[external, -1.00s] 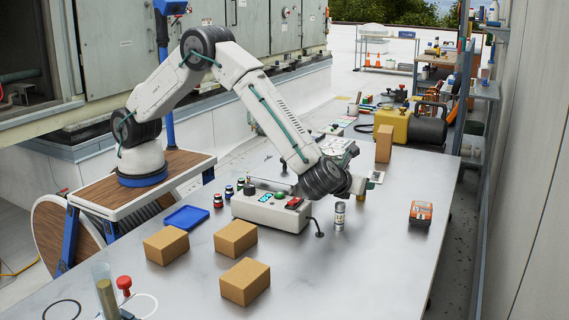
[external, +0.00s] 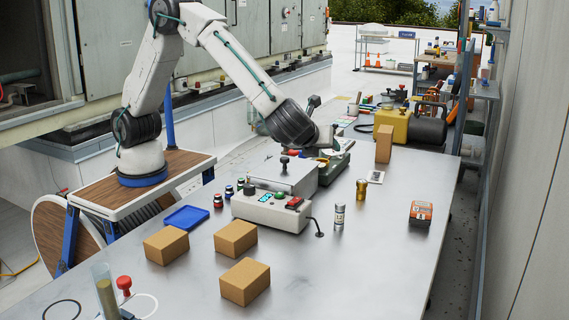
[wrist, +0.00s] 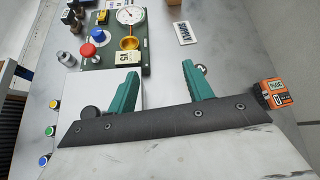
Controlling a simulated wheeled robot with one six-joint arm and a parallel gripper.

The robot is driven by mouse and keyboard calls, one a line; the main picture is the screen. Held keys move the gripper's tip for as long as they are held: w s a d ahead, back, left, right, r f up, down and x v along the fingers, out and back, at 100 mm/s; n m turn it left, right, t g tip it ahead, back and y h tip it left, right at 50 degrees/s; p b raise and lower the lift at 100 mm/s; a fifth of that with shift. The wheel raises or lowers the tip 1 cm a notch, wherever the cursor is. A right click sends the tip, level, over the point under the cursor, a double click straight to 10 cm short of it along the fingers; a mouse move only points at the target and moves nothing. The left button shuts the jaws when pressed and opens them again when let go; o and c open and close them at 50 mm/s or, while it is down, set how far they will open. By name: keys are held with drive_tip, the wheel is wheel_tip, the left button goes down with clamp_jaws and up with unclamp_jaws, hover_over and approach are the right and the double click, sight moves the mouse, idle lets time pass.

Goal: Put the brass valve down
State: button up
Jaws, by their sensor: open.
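The brass valve (external: 361,189) stands upright on the grey table in the external view, to the right of a small labelled can (external: 339,217) and apart from it. My gripper (wrist: 159,70) shows two green fingers spread apart in the wrist view, with nothing between them. In the external view my wrist is raised up and to the left of the valve, over the back of the control box; the fingers are hard to make out there.
A control box (external: 270,209) and a green gauge board (wrist: 115,48) lie near my gripper. Cardboard boxes (external: 246,281), a blue tray (external: 187,218) and an orange box (external: 421,213) stand on the table. The table's front right is clear.

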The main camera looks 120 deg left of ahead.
drive_tip(key=s+r+n+g+h, duration=0.1)
drive_tip(key=s+r+n+h, duration=0.3)
drive_tip(key=s, duration=0.8)
drive_tip(key=s+r+n+h, duration=0.2)
drive_tip(key=s+r+n, duration=0.35)
drive_tip(key=s, duration=0.75)
drive_tip(key=s+d+f+n+h, duration=0.1)
drive_tip(key=s+d+n+h, duration=0.1)
drive_tip(key=s, duration=0.7)
drive_tip(key=s+d+f+n+t+h, duration=0.1)
drive_tip(key=s+d+n+h, duration=0.2)
drive_tip(key=s, duration=0.6)
drive_tip(key=shift+s+d+n+h, duration=0.3)
drive_tip(key=shift+d+n, duration=0.45)
drive_tip(key=shift+n, duration=0.1)
drive_tip(key=shift+o, duration=0.3)
